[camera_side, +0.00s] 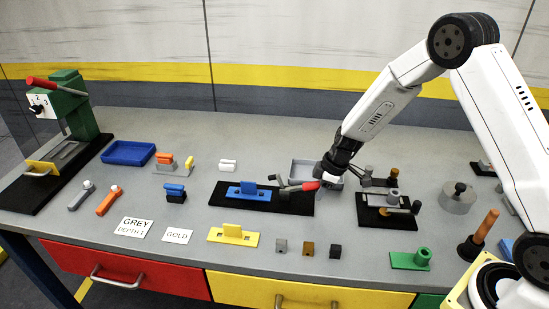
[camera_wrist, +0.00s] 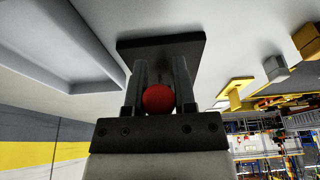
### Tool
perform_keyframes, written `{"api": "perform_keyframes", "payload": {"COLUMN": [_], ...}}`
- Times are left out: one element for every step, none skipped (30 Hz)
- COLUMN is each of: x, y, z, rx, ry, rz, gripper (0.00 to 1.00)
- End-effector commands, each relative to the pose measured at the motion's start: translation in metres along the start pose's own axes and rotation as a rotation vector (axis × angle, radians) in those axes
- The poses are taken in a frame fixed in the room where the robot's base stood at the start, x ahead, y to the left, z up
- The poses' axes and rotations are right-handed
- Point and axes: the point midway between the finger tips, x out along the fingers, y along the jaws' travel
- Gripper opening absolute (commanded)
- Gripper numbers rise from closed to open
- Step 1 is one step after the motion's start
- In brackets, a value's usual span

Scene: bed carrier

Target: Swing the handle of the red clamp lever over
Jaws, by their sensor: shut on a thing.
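The clamp lever's red handle (camera_side: 307,187) points right over the right end of a black base plate (camera_side: 295,204) in the side view. A blue block fixture (camera_side: 249,190) stands on the same plate, left of the lever's grey metal parts (camera_side: 284,188). My gripper (camera_side: 328,177) is at the handle's right end. In the wrist view the round red end of the handle (camera_wrist: 158,99) sits between the two dark fingers of my gripper (camera_wrist: 161,92), which are shut on it. The rest of the lever is hidden there behind the fingers.
A grey tray (camera_side: 301,169) lies just behind the handle; its wall (camera_wrist: 95,50) fills the left of the wrist view. A second black fixture (camera_side: 380,213) stands to the right. Small grey, brown and black blocks (camera_side: 308,248) lie in front. A yellow fixture (camera_side: 234,236) lies front left.

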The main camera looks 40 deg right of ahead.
Motion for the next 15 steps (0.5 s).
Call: {"api": "perform_keyframes", "payload": {"x": [0.0007,0.0007,0.0007,0.0007,0.0007,0.0008,0.0011,0.0015,0.0022,0.0029,0.0037,0.0049,0.006,0.0071,0.0086], "y": [-0.0004,-0.0004,-0.0004,-0.0004,-0.0004,-0.0004,-0.0004,-0.0004,-0.0005,-0.0005,-0.0005,-0.0004,-0.0004,-0.0004,-0.0004], "z": [0.0,-0.0001,-0.0001,-0.0001,-0.0001,-0.0001,0.0,0.0001,0.0004,0.0007,0.0009,0.0014,0.0017,0.0021,0.0027], "rx": [0.0,0.0,0.0,0.0,0.0,0.0,0.0,0.0,0.0,0.0,0.0,0.0,0.0,0.0,0.0], "ry": [-0.001,-0.001,-0.001,-0.001,-0.001,-0.001,-0.001,-0.001,-0.001,-0.001,-0.001,-0.001,-0.001,0.0,0.0], "rz": [-0.001,-0.001,-0.001,-0.001,-0.001,-0.001,-0.001,-0.001,-0.001,-0.001,-0.001,-0.001,-0.001,-0.001,-0.001], "gripper": [0.0,0.0,0.0,0.0,0.0,0.0,0.0,0.0,0.0,0.0,0.0,0.0,0.0,0.0,0.0]}}
